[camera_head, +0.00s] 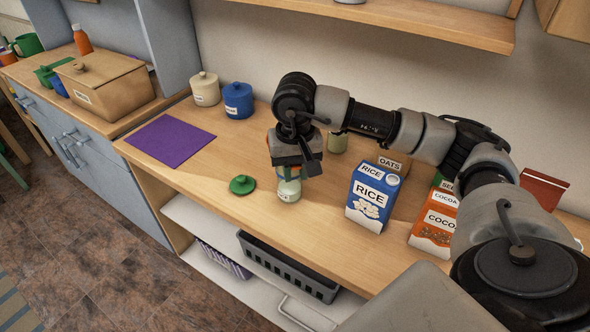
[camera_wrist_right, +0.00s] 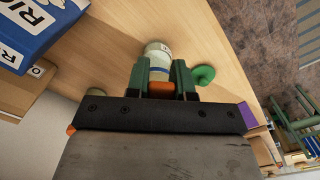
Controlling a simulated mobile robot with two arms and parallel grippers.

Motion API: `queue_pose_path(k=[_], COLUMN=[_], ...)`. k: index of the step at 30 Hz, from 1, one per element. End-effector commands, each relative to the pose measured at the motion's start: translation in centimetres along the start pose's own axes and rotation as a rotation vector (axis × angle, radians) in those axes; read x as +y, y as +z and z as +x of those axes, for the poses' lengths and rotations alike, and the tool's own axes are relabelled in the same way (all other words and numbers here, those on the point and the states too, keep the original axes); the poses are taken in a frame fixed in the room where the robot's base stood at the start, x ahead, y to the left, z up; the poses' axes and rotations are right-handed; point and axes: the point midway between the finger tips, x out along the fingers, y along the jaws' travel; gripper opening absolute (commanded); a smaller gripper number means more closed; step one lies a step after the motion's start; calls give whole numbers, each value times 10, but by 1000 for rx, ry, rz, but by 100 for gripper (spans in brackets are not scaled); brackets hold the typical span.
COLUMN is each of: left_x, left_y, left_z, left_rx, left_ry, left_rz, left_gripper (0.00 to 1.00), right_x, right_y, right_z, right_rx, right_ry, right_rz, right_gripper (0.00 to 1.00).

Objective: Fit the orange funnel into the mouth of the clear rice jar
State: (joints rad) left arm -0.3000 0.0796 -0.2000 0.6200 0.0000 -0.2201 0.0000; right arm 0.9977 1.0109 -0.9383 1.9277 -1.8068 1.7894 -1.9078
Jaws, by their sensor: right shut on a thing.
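My right gripper (camera_head: 289,172) comes down over the pale, clear rice jar (camera_head: 289,190), which stands upright on the wooden counter. In the right wrist view, the green fingers of this gripper (camera_wrist_right: 165,80) are shut on the orange funnel (camera_wrist_right: 160,89), of which only a small part shows. The jar (camera_wrist_right: 157,49) appears just beyond the fingertips in that view. The gripper hides the jar's mouth, so I cannot tell whether the funnel touches it. My left gripper is not in view.
A green lid (camera_head: 242,185) lies left of the jar. Blue (camera_head: 238,101) and cream (camera_head: 205,90) canisters stand behind. A purple mat (camera_head: 170,141) lies at the left. The counter's front edge is close.

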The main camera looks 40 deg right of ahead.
Motion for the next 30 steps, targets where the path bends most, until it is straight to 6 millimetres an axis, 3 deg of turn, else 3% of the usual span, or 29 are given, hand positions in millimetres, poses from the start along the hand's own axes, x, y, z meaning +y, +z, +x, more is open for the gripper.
queue_pose_path(k=[30], left_x=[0], left_y=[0], left_z=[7], left_rx=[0], left_ry=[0], left_rz=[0], left_gripper=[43], right_x=[0], right_y=[0], right_z=[5], right_rx=[1], right_ry=[0], right_rz=[0], right_gripper=[0])
